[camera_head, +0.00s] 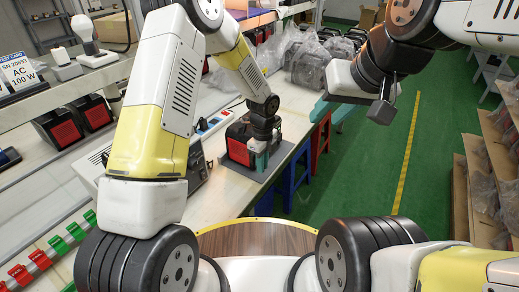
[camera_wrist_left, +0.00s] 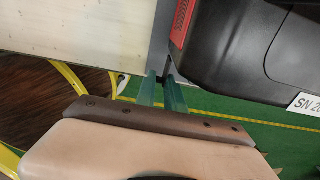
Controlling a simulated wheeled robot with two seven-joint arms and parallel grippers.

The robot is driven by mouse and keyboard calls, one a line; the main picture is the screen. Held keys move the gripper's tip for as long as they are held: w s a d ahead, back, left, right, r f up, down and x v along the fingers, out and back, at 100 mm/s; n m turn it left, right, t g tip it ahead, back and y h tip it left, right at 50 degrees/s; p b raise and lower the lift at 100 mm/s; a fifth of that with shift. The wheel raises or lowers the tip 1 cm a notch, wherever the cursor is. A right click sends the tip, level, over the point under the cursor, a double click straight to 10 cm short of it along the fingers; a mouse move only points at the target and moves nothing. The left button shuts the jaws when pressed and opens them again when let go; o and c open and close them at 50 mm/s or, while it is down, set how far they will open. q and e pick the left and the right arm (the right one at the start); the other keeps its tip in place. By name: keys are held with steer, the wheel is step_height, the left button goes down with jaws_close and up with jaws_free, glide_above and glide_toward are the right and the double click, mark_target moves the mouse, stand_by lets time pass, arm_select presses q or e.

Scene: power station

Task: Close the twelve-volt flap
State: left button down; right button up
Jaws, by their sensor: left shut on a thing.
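A red and black power station (camera_head: 238,146) stands on a grey mat on the bench. Its black casing and red panel fill the upper right of the left wrist view (camera_wrist_left: 235,60). My left gripper (camera_head: 262,160) is low at the station's right side. In the left wrist view its teal fingertips (camera_wrist_left: 162,80) are close together at the station's lower corner, shut on a small dark part there. I cannot make out whether this part is the twelve-volt flap. My right gripper (camera_head: 324,108), with teal fingers, hangs over the floor, apart from the station; its opening is unclear.
The bench (camera_head: 215,190) runs along the left, with a blue and a red stool (camera_head: 320,140) at its side. Bagged units (camera_head: 312,65) stand further back. A shelf with a light bulb (camera_head: 85,35) is at the left.

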arm_select(q)
steer(key=shift+w+d+n, duration=0.2)
steer(key=shift+d+n, duration=0.1)
steer(key=shift+n, duration=0.8)
steer(key=c, duration=1.5)
jaws_free()
steer(key=shift+r, duration=0.15)
step_height(320, 180, up, 8)
steer(key=shift+f, duration=0.25)
